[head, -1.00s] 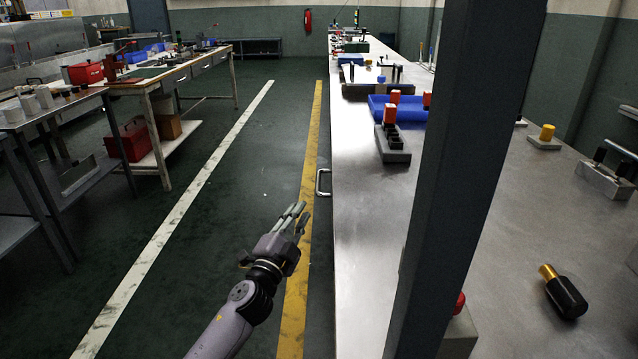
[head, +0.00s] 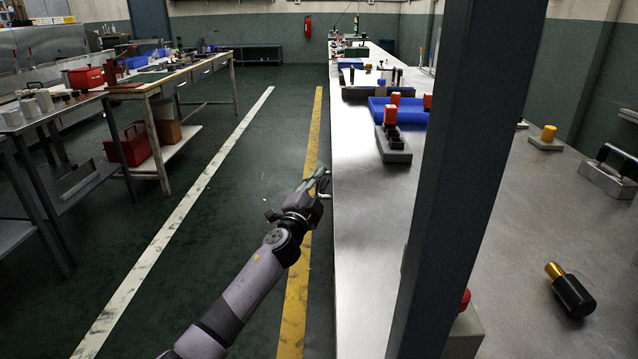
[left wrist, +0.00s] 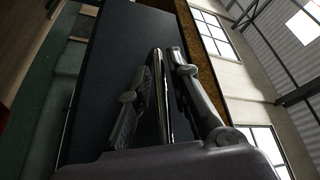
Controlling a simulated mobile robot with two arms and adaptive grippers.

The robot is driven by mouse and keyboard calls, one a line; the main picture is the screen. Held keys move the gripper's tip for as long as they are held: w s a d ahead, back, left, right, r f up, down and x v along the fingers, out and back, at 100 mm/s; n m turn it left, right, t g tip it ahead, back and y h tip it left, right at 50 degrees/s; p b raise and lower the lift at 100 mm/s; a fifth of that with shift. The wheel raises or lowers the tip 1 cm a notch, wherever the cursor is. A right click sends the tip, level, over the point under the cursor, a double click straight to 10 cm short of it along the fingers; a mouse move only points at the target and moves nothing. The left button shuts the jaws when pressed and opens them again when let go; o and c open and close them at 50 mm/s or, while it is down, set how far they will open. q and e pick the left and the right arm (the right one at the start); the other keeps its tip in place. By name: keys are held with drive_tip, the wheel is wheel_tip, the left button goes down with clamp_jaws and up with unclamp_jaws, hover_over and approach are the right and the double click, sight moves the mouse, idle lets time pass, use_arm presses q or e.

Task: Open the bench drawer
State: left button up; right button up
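The bench drawer's metal handle is a thin shiny bar; in the left wrist view the handle (left wrist: 162,95) runs between the two fingers of my left gripper (left wrist: 164,70). The fingers are close in on both sides of the bar. In the head view my left gripper (head: 318,182) is at the bench's left side, where it mostly covers the handle. The dark drawer front (left wrist: 112,60) fills the middle of the left wrist view; I see no clear opening gap. My right gripper is in neither view.
The long steel bench (head: 365,230) carries a blue tray (head: 378,110), a grey block with red-topped parts (head: 393,150) and a black cylinder (head: 573,295). A dark post (head: 455,180) rises in front. The green floor aisle (head: 220,230) to the left is clear.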

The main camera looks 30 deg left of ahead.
use_arm(q)
clamp_jaws()
drive_tip(key=shift+f, duration=0.1)
idle(0.5)
